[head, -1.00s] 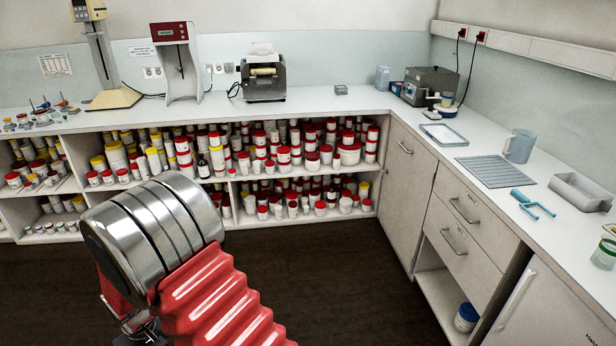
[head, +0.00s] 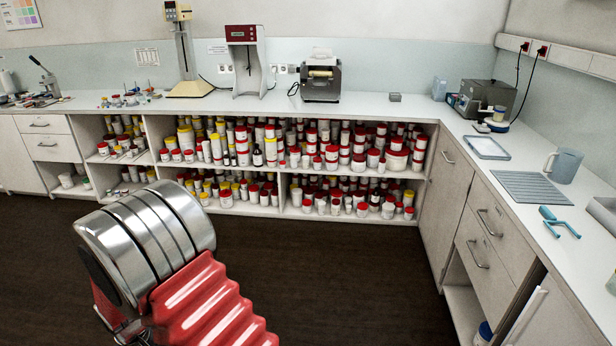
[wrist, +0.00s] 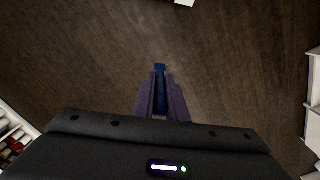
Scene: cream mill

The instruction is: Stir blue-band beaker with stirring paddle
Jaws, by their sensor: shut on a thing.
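In the wrist view my gripper (wrist: 160,88) is shut on a narrow dark blue piece (wrist: 160,68), whose end shows between the fingertips. Most of that piece is hidden, so I cannot tell if it is the stirring paddle. Dark floor lies below it. In the head view my arm covers the lower left and the fingers do not show. A small pale container with some blue (head: 499,114) stands on the right counter near the corner. It is too small to tell if it is the blue-band beaker.
Shelves of jars (head: 290,200) line the back. The dark floor (head: 350,280) between is clear.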

